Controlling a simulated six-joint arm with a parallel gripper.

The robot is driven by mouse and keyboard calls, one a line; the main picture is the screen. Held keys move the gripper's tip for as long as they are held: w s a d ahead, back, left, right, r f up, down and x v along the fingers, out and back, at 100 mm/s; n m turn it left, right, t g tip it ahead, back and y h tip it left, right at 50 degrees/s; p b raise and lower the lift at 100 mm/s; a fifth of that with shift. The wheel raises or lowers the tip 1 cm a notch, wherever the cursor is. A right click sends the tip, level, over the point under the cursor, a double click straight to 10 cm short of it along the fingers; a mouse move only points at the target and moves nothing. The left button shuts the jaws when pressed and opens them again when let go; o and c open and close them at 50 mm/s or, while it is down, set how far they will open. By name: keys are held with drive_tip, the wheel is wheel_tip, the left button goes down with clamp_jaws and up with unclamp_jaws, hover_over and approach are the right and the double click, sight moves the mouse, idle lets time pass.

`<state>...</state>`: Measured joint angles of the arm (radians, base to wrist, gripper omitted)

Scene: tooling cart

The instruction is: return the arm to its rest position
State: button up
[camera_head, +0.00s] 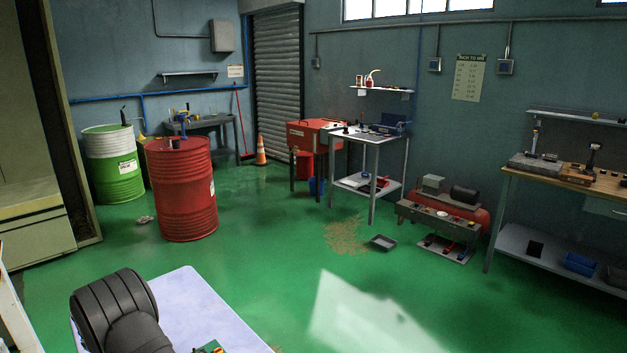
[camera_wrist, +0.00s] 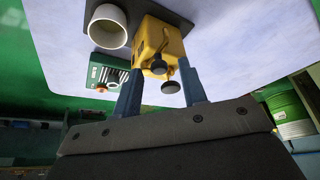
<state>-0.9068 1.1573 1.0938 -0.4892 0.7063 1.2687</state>
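My gripper (camera_wrist: 160,75) shows in the wrist view, with two blue fingers standing apart. It is open, with nothing visibly clamped between the fingers. A yellow block-like object with black knobs (camera_wrist: 158,42) is just beyond the fingertips; I cannot tell whether they touch it. In the head view, a dark rounded part of my arm is at the lower left, over the pale cart top (camera_head: 185,295). My gripper is hidden there.
On the cart top, a white cup (camera_wrist: 108,27) and a green device (camera_wrist: 104,72) are close to the yellow object. A red drum (camera_head: 184,195), a green and white drum (camera_head: 112,165) and workbenches stand farther off. The green floor around the cart is largely clear.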

drive_tip(key=v, duration=1.7)
drive_tip(key=x, duration=1.7)
drive_tip(key=shift+s+d+r+n+g+y, duration=0.1)
drive_tip(key=shift+s+d+r+n+y, duration=0.4)
drive_tip(key=shift+n, duration=0.75)
drive_tip(key=shift+s+d+r+n+g+y, duration=0.1)
drive_tip(key=shift+s+d+r+n+y, duration=0.15)
drive_tip(key=shift+d+r+n+y, duration=0.7)
drive_tip(key=shift+s+d+r+n+g+h, duration=0.15)
drive_tip(key=shift+s+r+n, duration=0.3)
drive_tip(key=shift+n, duration=1.05)
drive_tip(key=shift+w, duration=0.1)
drive_tip(key=shift+o, duration=0.2)
